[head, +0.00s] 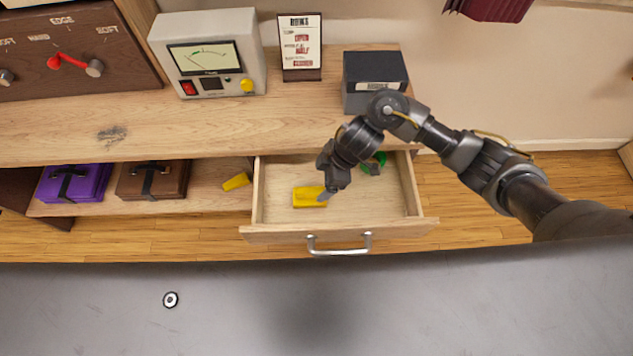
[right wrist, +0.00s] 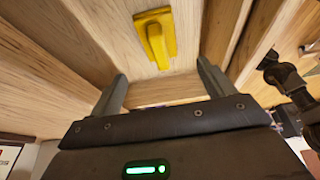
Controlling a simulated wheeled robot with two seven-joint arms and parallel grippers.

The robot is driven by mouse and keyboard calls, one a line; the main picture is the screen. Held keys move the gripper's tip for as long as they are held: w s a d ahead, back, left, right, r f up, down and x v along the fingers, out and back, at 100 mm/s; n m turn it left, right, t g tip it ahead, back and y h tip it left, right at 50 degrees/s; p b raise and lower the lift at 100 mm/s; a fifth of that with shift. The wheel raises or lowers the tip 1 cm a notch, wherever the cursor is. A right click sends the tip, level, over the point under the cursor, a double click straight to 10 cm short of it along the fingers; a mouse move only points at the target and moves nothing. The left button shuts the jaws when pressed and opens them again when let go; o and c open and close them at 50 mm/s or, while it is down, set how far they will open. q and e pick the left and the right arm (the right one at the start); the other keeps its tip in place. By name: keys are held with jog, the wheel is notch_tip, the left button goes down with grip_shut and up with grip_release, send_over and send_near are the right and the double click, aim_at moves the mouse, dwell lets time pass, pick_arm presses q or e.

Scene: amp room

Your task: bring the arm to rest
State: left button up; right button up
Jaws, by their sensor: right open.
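My right arm (head: 480,160) reaches in from the right in the head view. My right gripper (head: 328,188) points down over the open drawer (head: 275,237), close to a yellow block-like piece (head: 307,197) on the drawer floor. In the right wrist view the gripper (right wrist: 162,72) has its two fingers apart with nothing between them. The yellow piece (right wrist: 156,38) shows beyond the fingertips, a flat plate with a raised bar. Whether the gripper is below the drawer's rim is hard to tell. My left gripper is not in view.
A green object (head: 379,159) lies in the drawer, partly hidden by my arm. A dark grey box (head: 375,70), a meter (head: 208,55) and a sign (head: 300,48) stand on the bench above. Purple (head: 75,184) and brown (head: 153,180) cases and another yellow piece (head: 237,181) sit on the shelf left.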

jog(key=shift+d+r, duration=0.3)
jog(key=shift+r, duration=0.35)
